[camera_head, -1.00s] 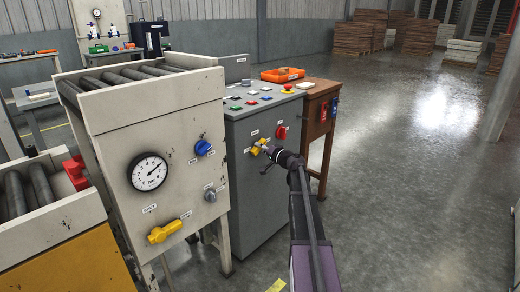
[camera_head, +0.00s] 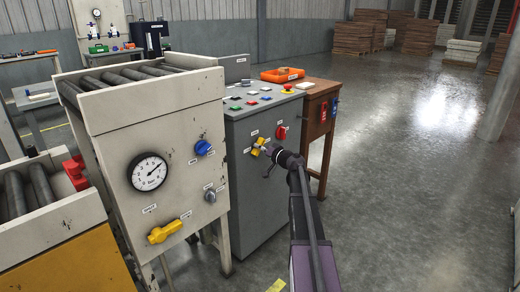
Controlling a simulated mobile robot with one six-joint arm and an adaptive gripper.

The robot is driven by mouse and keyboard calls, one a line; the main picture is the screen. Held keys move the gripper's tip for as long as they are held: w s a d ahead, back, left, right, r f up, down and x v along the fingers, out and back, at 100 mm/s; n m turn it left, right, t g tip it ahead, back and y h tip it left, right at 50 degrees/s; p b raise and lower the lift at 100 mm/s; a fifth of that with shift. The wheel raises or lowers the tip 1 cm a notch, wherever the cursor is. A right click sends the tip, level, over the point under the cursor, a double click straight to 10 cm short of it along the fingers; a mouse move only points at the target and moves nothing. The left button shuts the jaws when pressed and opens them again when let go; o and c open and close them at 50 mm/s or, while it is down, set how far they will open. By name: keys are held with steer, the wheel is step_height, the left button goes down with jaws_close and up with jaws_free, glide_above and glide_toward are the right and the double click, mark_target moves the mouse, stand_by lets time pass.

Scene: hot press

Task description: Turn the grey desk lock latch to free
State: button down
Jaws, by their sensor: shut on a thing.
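The grey desk (camera_head: 262,205) stands in the middle, with labels and knobs on its front panel. Its yellow lock latch (camera_head: 257,147) sits on the upper front, left of a red knob, and is partly hidden by my gripper. My gripper (camera_head: 269,155) is at the latch, shut on it. The black wrist comes from the lower right and covers part of the panel. The latch's exact angle is hard to tell at this size.
A red knob (camera_head: 281,133) sits close to the right of my gripper. The beige press cabinet (camera_head: 185,160) with a gauge, blue knob and yellow handle stands left. A wooden cabinet (camera_head: 318,135) stands right. The floor at right is clear.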

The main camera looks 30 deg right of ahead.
steer(key=n, duration=0.4)
steer(key=shift+n, duration=0.3)
steer(key=shift+a+r+n, duration=0.1)
steer(key=shift+n, duration=1.8)
steer(key=shift+c, duration=2.1)
jaws_free()
steer(key=shift+s, duration=0.15)
steer(key=v, duration=1.1)
steer(key=shift+s, duration=0.3)
